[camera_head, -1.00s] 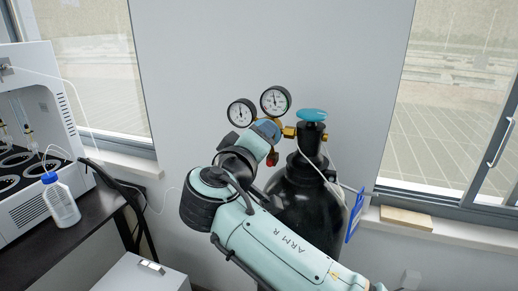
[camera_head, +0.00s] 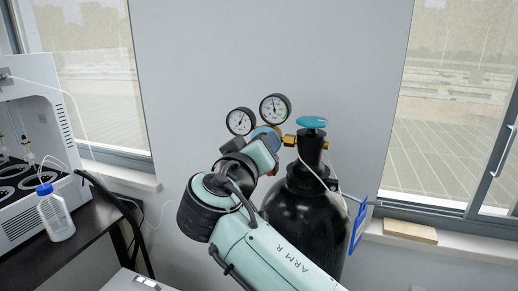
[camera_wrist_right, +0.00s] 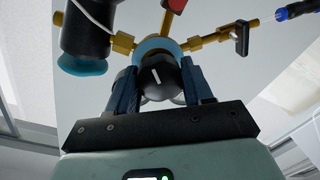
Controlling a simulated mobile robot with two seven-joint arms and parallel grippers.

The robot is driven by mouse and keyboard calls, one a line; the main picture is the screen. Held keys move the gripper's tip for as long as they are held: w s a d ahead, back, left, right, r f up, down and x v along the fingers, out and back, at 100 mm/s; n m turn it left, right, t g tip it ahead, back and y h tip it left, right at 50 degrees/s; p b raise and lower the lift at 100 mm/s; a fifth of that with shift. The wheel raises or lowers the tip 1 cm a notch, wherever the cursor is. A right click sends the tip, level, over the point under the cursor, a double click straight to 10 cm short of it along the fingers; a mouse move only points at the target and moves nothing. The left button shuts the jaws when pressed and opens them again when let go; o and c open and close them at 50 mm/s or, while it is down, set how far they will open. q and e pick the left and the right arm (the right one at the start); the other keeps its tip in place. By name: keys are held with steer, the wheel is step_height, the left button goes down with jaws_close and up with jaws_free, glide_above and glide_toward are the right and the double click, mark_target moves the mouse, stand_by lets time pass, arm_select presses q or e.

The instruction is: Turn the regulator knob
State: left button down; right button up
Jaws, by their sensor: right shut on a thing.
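The regulator, with two round gauges (camera_head: 274,108), is fixed to the valve of a black gas cylinder (camera_head: 308,222). In the right wrist view the regulator knob (camera_wrist_right: 157,78) is black with a white mark line, in front of a blue ring. My right gripper (camera_wrist_right: 159,84) has its two fingers on either side of the knob, shut on it. In the head view the right gripper (camera_head: 268,140) reaches the regulator from below left, and the knob is hidden behind it. My left gripper is not in view.
The cylinder's teal handwheel (camera_head: 312,122) sits right of the regulator. A blue tag (camera_head: 358,228) hangs at the cylinder's right. At left, a black table (camera_head: 75,245) bears a white machine (camera_head: 30,150) and a blue-capped bottle (camera_head: 55,213). Windows flank the wall.

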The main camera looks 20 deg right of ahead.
steer(key=o, duration=1)
steer(key=b+v, duration=0.1)
steer(key=v, duration=1.2)
steer(key=shift+s+a, duration=0.15)
steer(key=shift+s, duration=0.05)
